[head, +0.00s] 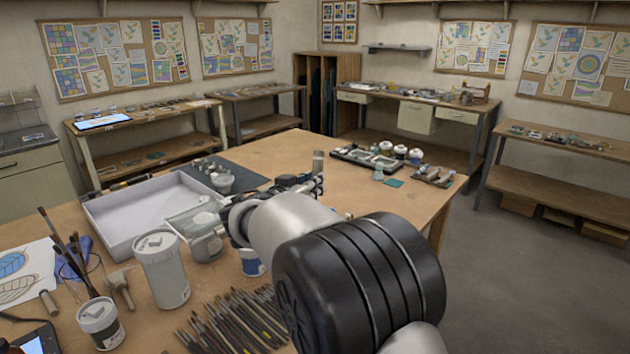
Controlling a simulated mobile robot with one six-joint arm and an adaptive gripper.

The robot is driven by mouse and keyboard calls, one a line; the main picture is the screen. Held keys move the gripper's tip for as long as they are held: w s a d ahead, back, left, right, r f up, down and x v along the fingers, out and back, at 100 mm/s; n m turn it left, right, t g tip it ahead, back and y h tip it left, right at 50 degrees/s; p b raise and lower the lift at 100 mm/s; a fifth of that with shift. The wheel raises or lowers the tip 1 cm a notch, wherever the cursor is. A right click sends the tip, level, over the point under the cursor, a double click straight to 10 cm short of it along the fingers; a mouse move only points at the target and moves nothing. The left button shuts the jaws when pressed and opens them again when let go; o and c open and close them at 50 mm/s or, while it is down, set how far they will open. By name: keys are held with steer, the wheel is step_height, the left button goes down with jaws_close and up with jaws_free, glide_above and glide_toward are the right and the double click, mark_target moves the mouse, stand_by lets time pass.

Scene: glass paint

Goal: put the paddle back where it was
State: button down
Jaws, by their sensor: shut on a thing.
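My arm reaches from the lower right over the table (277,147). My gripper (312,184) is small and dark beyond my pale arm link, partly hidden by it, above the middle of the table. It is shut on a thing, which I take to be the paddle. The paddle's shape cannot be made out from here. A small grey cylinder (318,160) shows right at the gripper; I cannot tell whether it is held or stands behind.
A grey-white tray (112,236), clear container (205,245), white tub (162,268), brush pot (88,275) and several loose brushes (235,318) crowd the left and front. Jars (400,152) and a dark palette tray (352,155) stand at the back right. Bare tabletop lies between.

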step_height(320, 180, up, 11)
steer(key=p, duration=0.2)
steer(key=shift+p, duration=0.4)
